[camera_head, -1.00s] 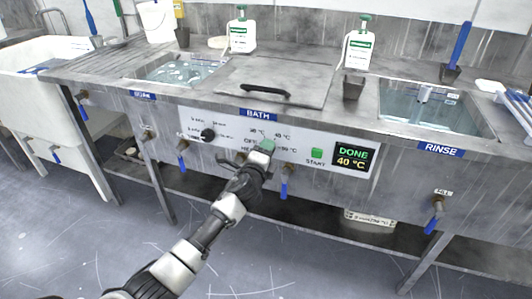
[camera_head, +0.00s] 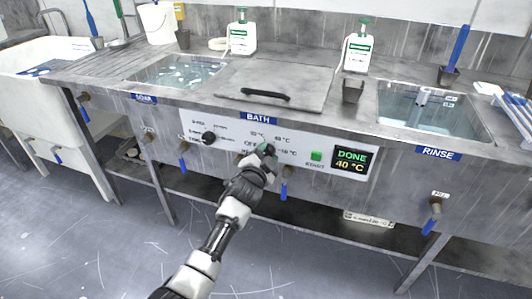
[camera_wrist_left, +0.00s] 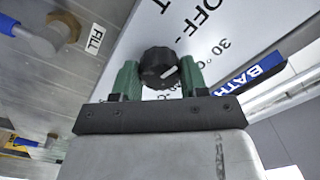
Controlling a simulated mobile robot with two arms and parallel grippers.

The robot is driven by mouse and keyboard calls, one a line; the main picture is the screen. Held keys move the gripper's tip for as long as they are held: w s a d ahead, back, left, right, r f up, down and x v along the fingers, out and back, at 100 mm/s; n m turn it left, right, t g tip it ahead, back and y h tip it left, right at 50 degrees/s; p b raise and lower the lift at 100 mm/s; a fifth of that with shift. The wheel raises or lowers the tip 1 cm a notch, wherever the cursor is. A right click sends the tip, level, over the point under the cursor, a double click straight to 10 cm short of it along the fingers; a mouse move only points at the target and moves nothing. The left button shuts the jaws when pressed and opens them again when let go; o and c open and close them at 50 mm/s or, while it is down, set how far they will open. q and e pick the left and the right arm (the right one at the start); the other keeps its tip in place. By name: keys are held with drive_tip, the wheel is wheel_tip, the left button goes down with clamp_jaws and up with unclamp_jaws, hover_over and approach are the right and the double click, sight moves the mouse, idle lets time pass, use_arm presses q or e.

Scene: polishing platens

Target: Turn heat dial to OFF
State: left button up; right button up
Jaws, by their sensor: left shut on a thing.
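The heat dial (camera_wrist_left: 158,66) is a black round knob with a white pointer mark, on the white BATH panel (camera_head: 345,137). In the left wrist view its mark points roughly toward the 30 °C label (camera_wrist_left: 222,45); the OFF label (camera_wrist_left: 205,12) is further up. My left gripper (camera_wrist_left: 158,75) is shut on the dial, with a green-padded finger on each side. In the head view my left gripper (camera_head: 264,152) covers the dial and some labels around it. My right gripper is not in view.
Another black knob (camera_head: 208,137) sits to the left on the panel. A green START button (camera_head: 316,156) and a display (camera_head: 350,159) reading DONE 40 °C are to the right. Blue-handled valves (camera_head: 284,188) hang below the panel. The floor in front is clear.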

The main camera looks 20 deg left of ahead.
use_arm(q)
drive_tip(key=shift+n+p, duration=0.3)
drive_tip(key=shift+n, duration=0.8)
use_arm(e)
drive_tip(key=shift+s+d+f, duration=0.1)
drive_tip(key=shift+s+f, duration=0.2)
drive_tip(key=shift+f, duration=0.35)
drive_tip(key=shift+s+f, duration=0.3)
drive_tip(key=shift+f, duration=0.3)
use_arm(q)
drive_tip(key=o, duration=0.9)
drive_tip(key=shift+s, duration=0.1)
drive_tip(key=shift+s, duration=0.35)
drive_tip(key=s+p, duration=0.1)
drive_tip(key=s, duration=0.9)
drive_tip(key=shift+a+p, duration=0.2)
drive_tip(key=shift+p, duration=0.2)
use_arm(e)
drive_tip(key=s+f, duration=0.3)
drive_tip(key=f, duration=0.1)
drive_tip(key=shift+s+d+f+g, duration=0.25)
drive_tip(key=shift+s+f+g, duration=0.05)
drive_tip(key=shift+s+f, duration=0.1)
